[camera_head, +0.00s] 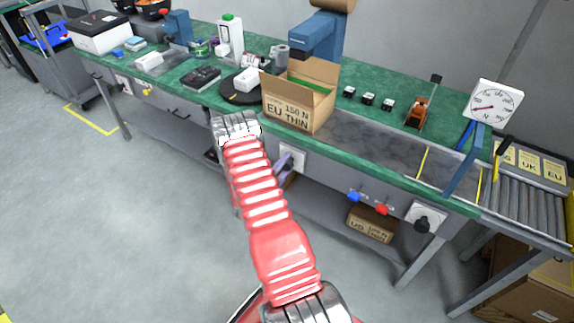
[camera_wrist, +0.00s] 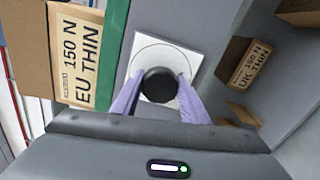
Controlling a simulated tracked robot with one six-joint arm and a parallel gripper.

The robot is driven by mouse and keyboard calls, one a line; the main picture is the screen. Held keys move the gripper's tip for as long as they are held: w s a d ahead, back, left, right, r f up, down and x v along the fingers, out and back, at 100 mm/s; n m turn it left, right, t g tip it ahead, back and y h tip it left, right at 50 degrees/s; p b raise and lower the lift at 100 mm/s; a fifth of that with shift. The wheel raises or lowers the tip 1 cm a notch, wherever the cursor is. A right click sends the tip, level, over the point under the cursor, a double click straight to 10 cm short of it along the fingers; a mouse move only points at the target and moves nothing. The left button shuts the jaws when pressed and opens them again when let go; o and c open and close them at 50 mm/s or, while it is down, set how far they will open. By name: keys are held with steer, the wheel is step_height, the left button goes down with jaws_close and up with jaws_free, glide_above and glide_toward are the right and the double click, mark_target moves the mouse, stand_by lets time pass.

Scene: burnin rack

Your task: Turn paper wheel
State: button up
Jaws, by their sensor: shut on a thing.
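A round black knob (camera_wrist: 160,86) on a square white plate (camera_wrist: 168,52) sits on the grey front of the bench; it looks like the paper wheel, though I can read no label on it. My gripper (camera_wrist: 159,92) has its two pale purple fingers on either side of the knob and is shut on it. In the head view my gripper (camera_head: 285,163) is at the bench front below the open carton, in front of the white plate (camera_head: 299,156). The knob itself is hidden there.
An open carton marked 150 N EU THIN (camera_head: 299,100) stands on the green bench top above. A second knob plate (camera_head: 425,216), blue and red knobs (camera_head: 368,203) and a UK carton (camera_head: 371,223) on the lower shelf are to the right. The floor in front is clear.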

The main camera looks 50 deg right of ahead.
steer(key=shift+a+f, duration=0.15)
steer(key=shift+f, duration=0.05)
steer(key=o, duration=1)
steer(key=shift+r, duration=0.1)
steer(key=a, duration=0.4)
steer(key=s+a, duration=0.1)
steer(key=a, duration=0.8)
steer(key=shift+s+a, duration=0.15)
steer(key=shift+a, duration=0.15)
steer(key=shift+n, duration=0.3)
